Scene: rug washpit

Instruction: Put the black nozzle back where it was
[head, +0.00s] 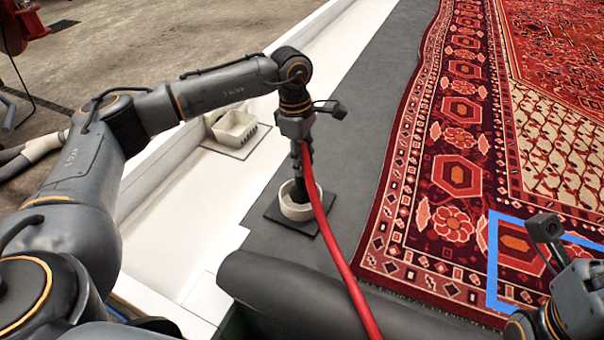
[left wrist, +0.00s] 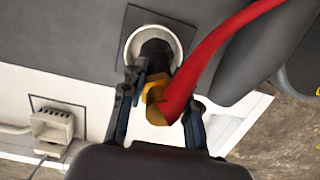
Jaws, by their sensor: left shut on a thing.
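The black nozzle (head: 299,190) points down with its lower end inside a round white cup (head: 297,209). The cup stands on a dark square pad (head: 272,208) on the grey strip. My left gripper (head: 301,160) is above the cup, shut on the nozzle. In the left wrist view the gripper's fingers (left wrist: 158,104) flank the brass-coloured fitting, and the black nozzle (left wrist: 155,52) goes into the white cup (left wrist: 135,46). Whether the nozzle touches the cup's bottom is hidden. My right gripper (head: 575,300) shows only in part at the lower right; its fingers cannot be seen.
A red hose (head: 340,262) runs from the nozzle down to the lower edge. A white slotted basket (head: 232,128) sits on another pad behind the left arm. A patterned red rug (head: 450,150) with a blue square outline (head: 492,260) lies right. A dark grey roll (head: 300,290) lies in front.

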